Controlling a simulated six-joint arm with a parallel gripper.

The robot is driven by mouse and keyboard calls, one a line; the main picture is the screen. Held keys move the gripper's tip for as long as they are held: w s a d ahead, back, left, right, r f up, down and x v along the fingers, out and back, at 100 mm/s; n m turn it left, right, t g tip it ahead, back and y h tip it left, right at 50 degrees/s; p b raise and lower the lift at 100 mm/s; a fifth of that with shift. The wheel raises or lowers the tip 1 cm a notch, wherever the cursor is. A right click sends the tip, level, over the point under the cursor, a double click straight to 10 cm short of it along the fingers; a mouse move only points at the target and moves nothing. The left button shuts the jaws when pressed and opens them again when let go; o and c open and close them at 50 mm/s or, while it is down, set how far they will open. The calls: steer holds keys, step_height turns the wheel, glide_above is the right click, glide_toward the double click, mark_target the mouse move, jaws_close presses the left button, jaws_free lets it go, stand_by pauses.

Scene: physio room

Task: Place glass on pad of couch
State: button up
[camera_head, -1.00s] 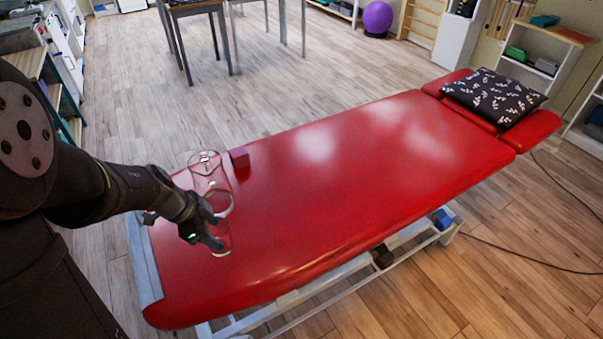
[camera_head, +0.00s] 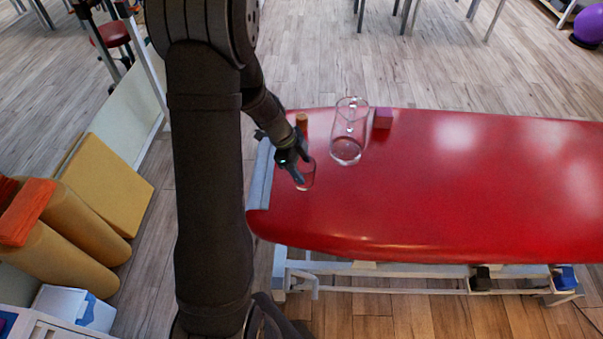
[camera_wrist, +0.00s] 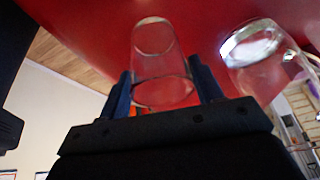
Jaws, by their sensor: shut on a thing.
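A small clear glass (camera_head: 308,176) is between the fingers of my gripper (camera_head: 294,165), over the left end of the couch's red pad (camera_head: 450,190). In the wrist view the clear glass (camera_wrist: 158,55) sits between the two dark fingers (camera_wrist: 165,92), which are shut on it. Its far end points toward the red pad (camera_wrist: 205,25). I cannot tell whether it touches the pad. The fingers partly hide the glass in the head view.
A larger clear glass jug (camera_head: 348,135) stands on the pad just right of my gripper; it also shows in the wrist view (camera_wrist: 268,62). The pad's right side is clear.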

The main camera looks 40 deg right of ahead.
steer(key=shift+f, duration=1.95)
steer(key=shift+f, duration=0.1)
steer(key=o, duration=1.2)
steer(key=shift+c, duration=0.2)
steer(key=v, duration=1.2)
